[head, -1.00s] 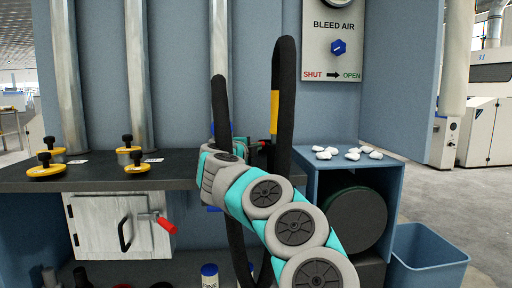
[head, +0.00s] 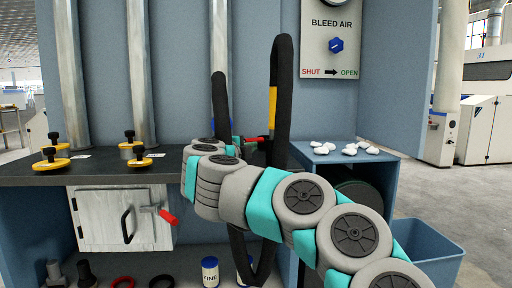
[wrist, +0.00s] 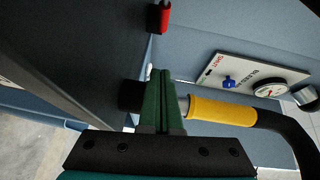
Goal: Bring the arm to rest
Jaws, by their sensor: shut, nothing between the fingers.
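My gripper (wrist: 160,102) shows in the wrist view with its two green fingers pressed together and nothing between them. In the head view my arm reaches from the lower right to the middle, and its own links hide the gripper. The fingers point at the blue-grey panel (wrist: 196,42). A black hose (head: 282,75) with a yellow band loops up behind my arm. In the wrist view the yellow band (wrist: 222,111) lies just right of the fingers; I cannot tell whether they touch.
A red handle (wrist: 160,17) is beyond the fingertips. The dark shelf (head: 100,172) carries yellow discs with black knobs. Below it is a white door (head: 103,221) with a red-handled latch. White tufts (head: 343,148) lie on a blue cabinet, with a blue bin (head: 430,250) below right.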

